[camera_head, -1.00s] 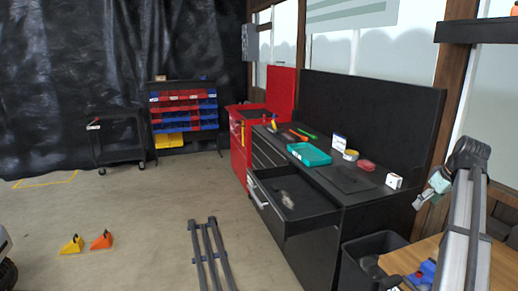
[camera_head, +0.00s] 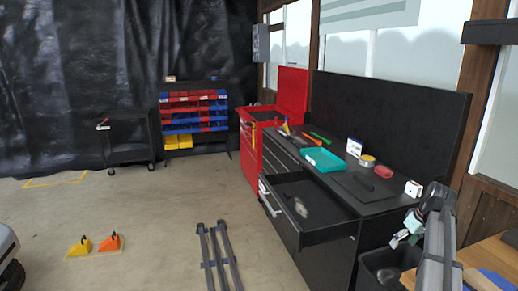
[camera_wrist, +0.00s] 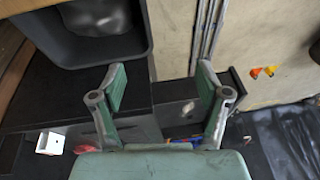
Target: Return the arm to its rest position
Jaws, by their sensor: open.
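My gripper (camera_head: 404,230) is at the lower right in the head view, just past the near end of the black workbench (camera_head: 372,206) and over the black bin. In the wrist view my gripper (camera_wrist: 160,84) has its two green-padded fingers spread wide, with nothing between them. The workbench's edge and its pulled-out drawer (camera_wrist: 178,118) show beyond the fingers. My arm runs up from the lower right corner of the head view and bends at the top.
A black bin (camera_head: 372,283) stands beside a wooden table (camera_head: 488,254). The drawer (camera_head: 312,222) sticks out over the floor. Rails (camera_head: 219,256) and yellow and orange wedges (camera_head: 95,245) are on the floor. A white box (camera_head: 413,189) and a teal tray (camera_head: 322,159) are on the workbench.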

